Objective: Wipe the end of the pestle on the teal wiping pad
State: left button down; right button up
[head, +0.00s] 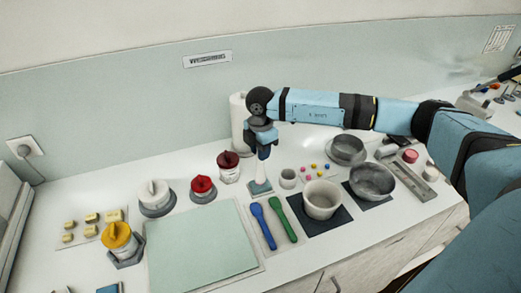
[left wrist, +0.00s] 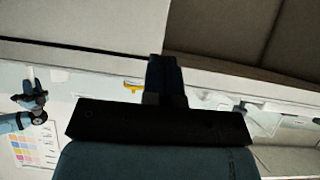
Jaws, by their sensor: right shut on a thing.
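The pestle (head: 261,174) is pale and hangs roughly upright below my right gripper (head: 263,153), which is shut on it. Its lower end is at the small teal wiping pad (head: 261,188), in the middle of the counter in the head view. The end appears to meet the pad, but I cannot tell whether it touches. The gripper hides the pestle's upper part. My left gripper (left wrist: 166,80) shows only in the left wrist view. Its fingers look together, with nothing visible between them, away from the counter items.
A white mortar bowl (head: 322,200) stands right of the pad, with a small grey cup (head: 288,178) between. Blue (head: 263,225) and green (head: 283,220) spatulas lie in front. Lidded jars (head: 203,189) stand left. A pale green mat (head: 200,246) lies front left. Grey bowls (head: 372,182) stand right.

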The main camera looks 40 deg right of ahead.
jog(key=shift+f, duration=0.15)
jog(key=shift+f+b, duration=0.45)
jog(key=shift+f, duration=0.05)
dwell(0.8)
jog(key=shift+d, duration=0.15)
